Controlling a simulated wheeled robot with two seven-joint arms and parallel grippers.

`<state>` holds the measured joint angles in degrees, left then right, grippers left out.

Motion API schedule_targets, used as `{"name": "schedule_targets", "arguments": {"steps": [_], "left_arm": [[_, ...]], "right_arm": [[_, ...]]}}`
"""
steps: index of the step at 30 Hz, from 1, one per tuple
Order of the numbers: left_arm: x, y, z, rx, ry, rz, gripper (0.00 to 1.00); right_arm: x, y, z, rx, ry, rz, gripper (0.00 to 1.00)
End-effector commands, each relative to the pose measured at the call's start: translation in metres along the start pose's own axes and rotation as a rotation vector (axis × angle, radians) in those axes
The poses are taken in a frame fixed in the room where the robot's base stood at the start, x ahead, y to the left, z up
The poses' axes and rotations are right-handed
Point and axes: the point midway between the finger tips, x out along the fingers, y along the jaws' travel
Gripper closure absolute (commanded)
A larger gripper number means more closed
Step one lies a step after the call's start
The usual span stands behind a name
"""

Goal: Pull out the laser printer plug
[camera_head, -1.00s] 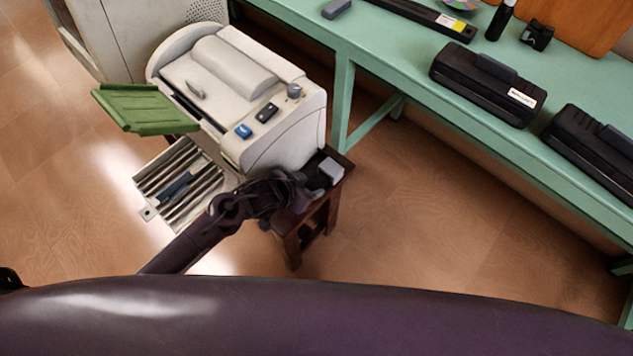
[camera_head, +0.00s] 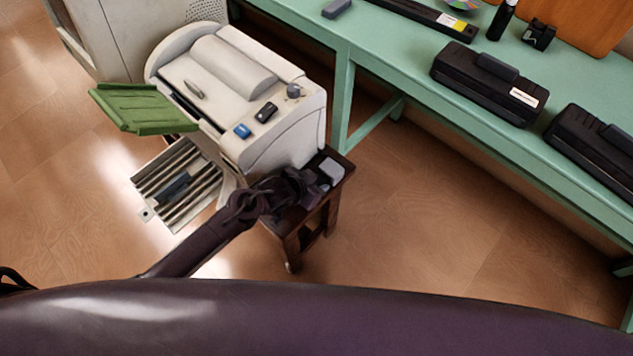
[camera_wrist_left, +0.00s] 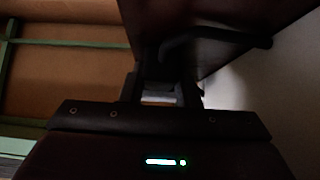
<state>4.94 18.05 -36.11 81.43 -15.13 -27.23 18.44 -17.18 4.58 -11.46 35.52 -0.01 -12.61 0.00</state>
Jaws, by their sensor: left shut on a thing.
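The laser printer (camera_head: 235,95) is a cream machine with a green flap on its left side. It stands on a dark wooden stool (camera_head: 292,240). My left gripper (camera_head: 318,180) is low at the printer's right front corner, over the stool top. In the left wrist view, the gripper (camera_wrist_left: 160,97) is shut on a dark plug (camera_wrist_left: 160,72) with a thick black cable (camera_wrist_left: 215,36) curving off to the right. A light grey block (camera_head: 332,168) shows by the gripper in the head view. The plug's prongs and its socket are hidden. My right gripper is out of view.
A green bench (camera_head: 395,70) runs behind and to the right, bearing black devices (camera_head: 485,85). A slotted cream tray (camera_head: 180,185) juts out from the printer's front left. The wooden floor (camera_head: 440,210) right of the stool is clear.

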Motion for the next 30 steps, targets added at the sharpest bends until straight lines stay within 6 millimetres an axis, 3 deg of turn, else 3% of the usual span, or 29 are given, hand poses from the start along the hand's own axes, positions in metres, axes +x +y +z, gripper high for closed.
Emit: {"name": "schedule_targets", "arguments": {"steps": [8, 15, 23, 24, 28, 30], "left_arm": [[-0.004, 0.0, 0.002, 0.0, -0.002, 0.0, 1.0], [-0.026, 0.001, 0.022, 0.0, -0.005, 0.001, 1.0], [-0.025, 0.0, 0.026, 0.001, -0.005, 0.001, 1.0], [-0.025, 0.0, 0.026, 0.001, -0.005, 0.001, 0.68], [-0.024, 0.0, 0.026, 0.001, -0.004, 0.001, 0.51], [-0.024, 0.0, 0.025, 0.0, -0.003, 0.001, 0.49]], "right_arm": [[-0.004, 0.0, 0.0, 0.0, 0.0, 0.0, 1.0], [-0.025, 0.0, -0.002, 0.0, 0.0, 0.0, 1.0], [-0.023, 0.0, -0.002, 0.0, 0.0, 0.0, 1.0], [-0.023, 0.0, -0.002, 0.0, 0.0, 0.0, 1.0], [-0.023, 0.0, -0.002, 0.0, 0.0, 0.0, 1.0], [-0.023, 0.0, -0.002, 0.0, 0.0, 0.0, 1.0]]}}
